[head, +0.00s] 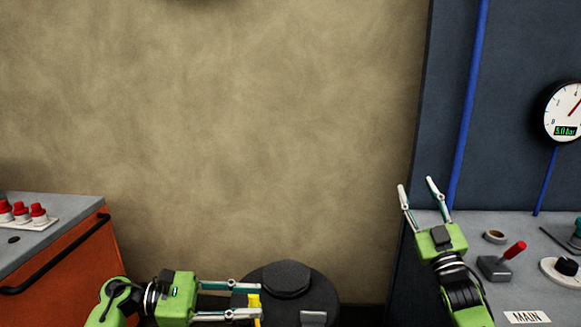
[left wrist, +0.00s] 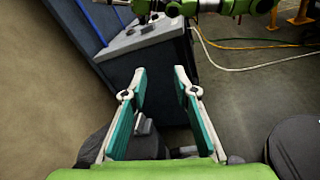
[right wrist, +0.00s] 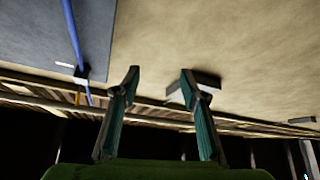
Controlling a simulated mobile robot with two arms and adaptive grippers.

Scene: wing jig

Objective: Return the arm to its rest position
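My left gripper (head: 258,300) is at the bottom of the head view, pointing right, with its fingers apart over or in front of a dark round object. In the left wrist view the fingers (left wrist: 160,82) are spread with nothing between them. My right gripper (head: 418,188) points up beside the grey bench on the right, its fingers spread and empty. In the right wrist view its fingers (right wrist: 160,80) are apart, with the wall and ceiling beyond them.
A dark round object (head: 287,280) with a yellow part (head: 254,305) is by my left gripper. An orange cabinet (head: 70,268) with red knobs stands at left. The grey bench (head: 460,222) holds a red-handled lever (head: 497,265); a gauge (head: 564,112) hangs above.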

